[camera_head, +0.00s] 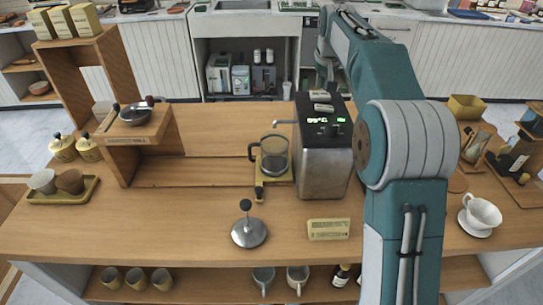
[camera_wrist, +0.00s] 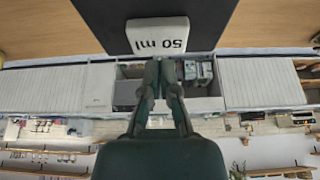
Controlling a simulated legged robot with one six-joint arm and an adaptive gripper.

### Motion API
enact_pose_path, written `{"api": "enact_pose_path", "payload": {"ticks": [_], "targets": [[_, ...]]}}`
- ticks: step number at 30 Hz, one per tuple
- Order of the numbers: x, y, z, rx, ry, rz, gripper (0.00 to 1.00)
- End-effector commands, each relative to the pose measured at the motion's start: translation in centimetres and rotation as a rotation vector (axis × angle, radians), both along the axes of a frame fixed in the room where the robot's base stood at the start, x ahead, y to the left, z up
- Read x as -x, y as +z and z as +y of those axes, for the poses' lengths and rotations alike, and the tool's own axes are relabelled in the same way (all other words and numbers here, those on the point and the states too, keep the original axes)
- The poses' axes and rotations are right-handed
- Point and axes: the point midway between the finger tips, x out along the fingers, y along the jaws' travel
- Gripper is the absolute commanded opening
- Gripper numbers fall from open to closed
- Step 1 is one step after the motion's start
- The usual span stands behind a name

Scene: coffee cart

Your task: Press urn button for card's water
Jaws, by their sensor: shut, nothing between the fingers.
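The urn (camera_head: 322,165) is a dark-topped steel box with a lit display reading about 99°C. Two pale buttons, a rear one (camera_head: 320,95) and a front one (camera_head: 323,107), sit on its top. In the wrist view a white button marked "50 ml" (camera_wrist: 157,35) appears upside down on the dark top. My gripper (camera_wrist: 161,64) is shut and empty, its tips close to that button; contact cannot be told. In the head view my arm partly hides the gripper behind the urn. A cream card (camera_head: 328,230) stands at the counter front; its text is too small to read.
A glass server (camera_head: 274,160) stands on a yellow-edged scale under the urn's spout (camera_head: 285,122). A wooden stand (camera_head: 140,140) with a metal bowl is at left.

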Motion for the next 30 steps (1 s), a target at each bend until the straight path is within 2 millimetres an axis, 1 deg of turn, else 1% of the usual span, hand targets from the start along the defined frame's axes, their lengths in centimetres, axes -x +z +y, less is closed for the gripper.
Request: {"api": "enact_pose_path", "payload": {"ticks": [30], "targets": [[0.0,-2.2,0.0,0.000,0.000,0.000,0.00]]}}
